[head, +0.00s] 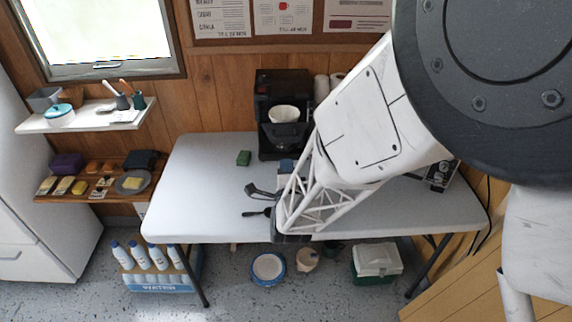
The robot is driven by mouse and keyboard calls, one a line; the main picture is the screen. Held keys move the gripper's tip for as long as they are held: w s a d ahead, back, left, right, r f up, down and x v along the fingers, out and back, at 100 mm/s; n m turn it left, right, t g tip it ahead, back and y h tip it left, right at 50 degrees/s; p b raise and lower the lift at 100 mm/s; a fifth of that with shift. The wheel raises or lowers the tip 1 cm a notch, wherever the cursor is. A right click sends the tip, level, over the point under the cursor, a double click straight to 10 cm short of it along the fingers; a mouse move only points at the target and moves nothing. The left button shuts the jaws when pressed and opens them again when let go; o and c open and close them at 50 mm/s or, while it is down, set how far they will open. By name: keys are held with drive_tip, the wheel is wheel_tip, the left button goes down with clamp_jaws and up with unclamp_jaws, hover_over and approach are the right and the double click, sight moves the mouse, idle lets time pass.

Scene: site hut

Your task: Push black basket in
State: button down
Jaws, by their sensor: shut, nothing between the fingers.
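The black coffee machine (268,90) stands at the back of the white table, against the wall. The black basket (285,134) seems to be the dark holder at its front, under a white round cup or filter (284,114). How far it sticks out is hard to tell. My white lattice arm comes down from the upper right over the table. A dark hooked part at its left side looks like my gripper (250,188); it seems shut and empty, in front of the machine and apart from it. The arm hides the machine's lower right.
A dark utensil (256,213) lies near my gripper. A small device (439,175) stands at the table's right. The table's left part (190,195) is clear. Shelves (75,124) hang at the left.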

sight(283, 112)
drive_tip(key=w+r, duration=0.1)
drive_tip(key=w, duration=0.7)
drive_tip(key=shift+w+r, duration=0.3)
drive_tip(key=w, duration=1.4)
drive_tip(key=shift+a, duration=0.1)
drive_tip(key=shift+w, duration=0.25)
drive_tip(key=shift+r, duration=0.2)
drive_tip(key=shift+s, duration=0.15)
drive_tip(key=s+f, duration=0.3)
drive_tip(key=s, duration=1.1)
drive_tip(key=shift+f, duration=0.25)
drive_tip(key=shift+d+r, duration=0.1)
drive_tip(key=shift+d, duration=0.1)
